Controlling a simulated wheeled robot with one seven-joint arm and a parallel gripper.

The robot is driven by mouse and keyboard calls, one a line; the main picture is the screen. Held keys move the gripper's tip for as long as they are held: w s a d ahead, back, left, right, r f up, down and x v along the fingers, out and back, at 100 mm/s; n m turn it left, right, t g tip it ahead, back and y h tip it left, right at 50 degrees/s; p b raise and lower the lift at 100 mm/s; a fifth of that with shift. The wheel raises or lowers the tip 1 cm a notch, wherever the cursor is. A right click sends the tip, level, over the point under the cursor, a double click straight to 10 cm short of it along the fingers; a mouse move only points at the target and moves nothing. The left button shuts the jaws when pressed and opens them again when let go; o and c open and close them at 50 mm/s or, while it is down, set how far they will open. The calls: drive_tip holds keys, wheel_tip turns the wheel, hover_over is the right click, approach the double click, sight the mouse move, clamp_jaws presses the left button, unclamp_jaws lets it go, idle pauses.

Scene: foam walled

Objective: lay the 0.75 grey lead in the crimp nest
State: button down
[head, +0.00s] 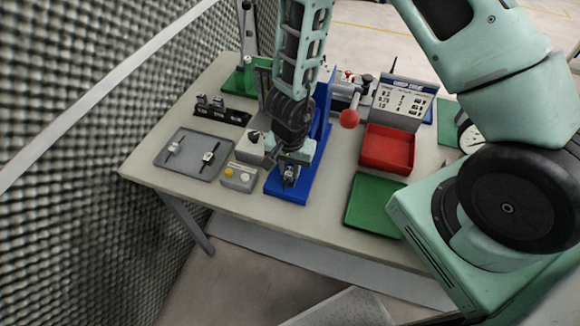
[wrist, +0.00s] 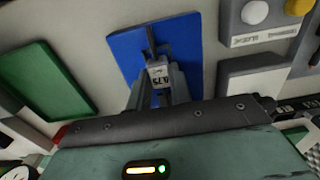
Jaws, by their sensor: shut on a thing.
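My gripper (wrist: 158,90) is shut on a small grey lead block (wrist: 158,73) marked 0.75 in the wrist view. A dark forked piece (wrist: 152,42) stands out just beyond the block over the blue base plate (wrist: 125,52); I cannot tell whether it belongs to the lead or to a nest. In the head view my gripper (head: 290,174) points down over the front end of the blue base plate (head: 284,191). The arm and gripper hide much of that spot, so the crimp nest is not clearly visible, nor whether the lead touches it.
Left stand a grey tray (head: 192,167) with two other leads, a button box (head: 240,177) and a black rack (head: 236,116). A foam wall borders the left.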

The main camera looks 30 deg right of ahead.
drive_tip(key=shift+f+b, duration=0.35)
drive_tip(key=shift+f, duration=0.15)
drive_tip(key=c, duration=1.2)
unclamp_jaws()
drive_tip(key=shift+r, duration=0.15)
wheel_tip(320, 180, up, 17)
drive_tip(key=p, duration=1)
drive_tip(key=shift+r, duration=0.1)
